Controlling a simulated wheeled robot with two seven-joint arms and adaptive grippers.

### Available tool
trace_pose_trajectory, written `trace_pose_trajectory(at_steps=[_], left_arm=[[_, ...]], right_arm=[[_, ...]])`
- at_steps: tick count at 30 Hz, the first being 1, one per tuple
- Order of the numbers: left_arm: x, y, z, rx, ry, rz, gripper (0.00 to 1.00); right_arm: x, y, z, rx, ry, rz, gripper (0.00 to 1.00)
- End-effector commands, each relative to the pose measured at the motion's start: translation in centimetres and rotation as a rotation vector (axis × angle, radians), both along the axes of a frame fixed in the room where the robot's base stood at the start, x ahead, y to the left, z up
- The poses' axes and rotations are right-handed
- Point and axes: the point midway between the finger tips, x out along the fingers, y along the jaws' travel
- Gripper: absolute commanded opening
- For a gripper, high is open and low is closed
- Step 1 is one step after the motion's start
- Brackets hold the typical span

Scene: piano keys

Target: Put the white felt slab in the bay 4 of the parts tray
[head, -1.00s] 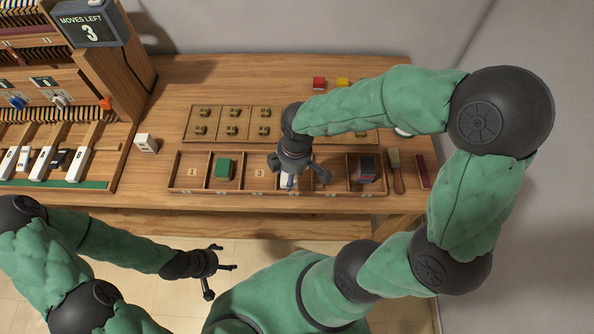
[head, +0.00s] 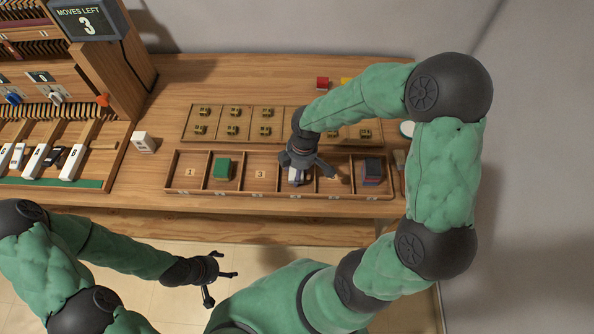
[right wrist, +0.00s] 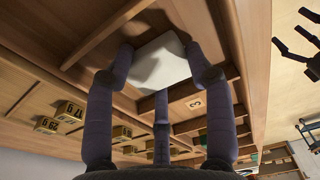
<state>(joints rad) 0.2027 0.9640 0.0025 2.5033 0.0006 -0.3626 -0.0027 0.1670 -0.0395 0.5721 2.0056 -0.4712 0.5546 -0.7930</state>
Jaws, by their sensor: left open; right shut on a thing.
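The parts tray (head: 240,192) lies along the table's front, with numbered bays in a row. My right gripper (head: 299,171) is over bay 4, just right of the bay marked 3. It is shut on the white felt slab (head: 296,178), partly hidden by the fingers. The right wrist view shows the pale slab (right wrist: 158,62) between my right fingers (right wrist: 160,75), beside the bay with the 3 label. Whether it touches the bay floor I cannot tell. My left gripper (head: 222,284) is open and empty, in front of the table.
A green block (head: 222,169) sits in bay 2 and dark blocks (head: 371,170) in the rightmost bay. Behind the tray is a board (head: 190,121) with small brass pieces. A white block (head: 143,142) stands left, near the piano keys (head: 36,160).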

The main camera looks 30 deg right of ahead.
Motion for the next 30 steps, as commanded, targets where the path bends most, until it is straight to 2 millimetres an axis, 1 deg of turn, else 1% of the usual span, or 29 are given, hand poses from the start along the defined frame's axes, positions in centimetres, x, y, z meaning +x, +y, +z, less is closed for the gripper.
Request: trace_pose_trajectory(at_steps=[4,8,9,11,12,23,26,29,30], left_arm=[[0.0,0.0,0.1,0.000,0.000,0.000,0.76],[0.0,0.0,-0.1,0.000,0.000,0.000,0.76],[0.0,0.0,-0.1,0.000,0.000,0.000,0.76],[0.0,0.0,-0.1,0.000,0.000,0.000,0.76],[0.0,0.0,-0.1,0.000,0.000,0.000,0.76],[0.0,0.0,0.1,0.000,0.000,0.000,0.76],[0.0,0.0,0.5,0.000,0.000,0.000,0.76],[0.0,0.0,1.2,0.000,0.000,0.000,0.76],[0.0,0.0,1.5,0.000,0.000,0.000,0.76]], right_arm=[[0.0,0.0,0.2,0.000,-0.001,-0.001,0.36],[0.0,0.0,-0.2,0.000,-0.001,-0.001,0.36],[0.0,0.0,-0.2,0.000,-0.001,-0.001,0.59],[0.0,0.0,-0.1,0.000,-0.001,-0.001,0.76],[0.0,0.0,-0.1,0.000,-0.001,-0.001,0.78],[0.0,0.0,0.2,0.000,-0.001,-0.001,0.78],[0.0,-0.1,1.1,-0.001,-0.003,-0.001,0.78],[0.0,-0.2,2.7,-0.001,-0.004,-0.003,0.78],[0.0,-0.3,3.5,-0.001,-0.005,-0.003,0.78]])
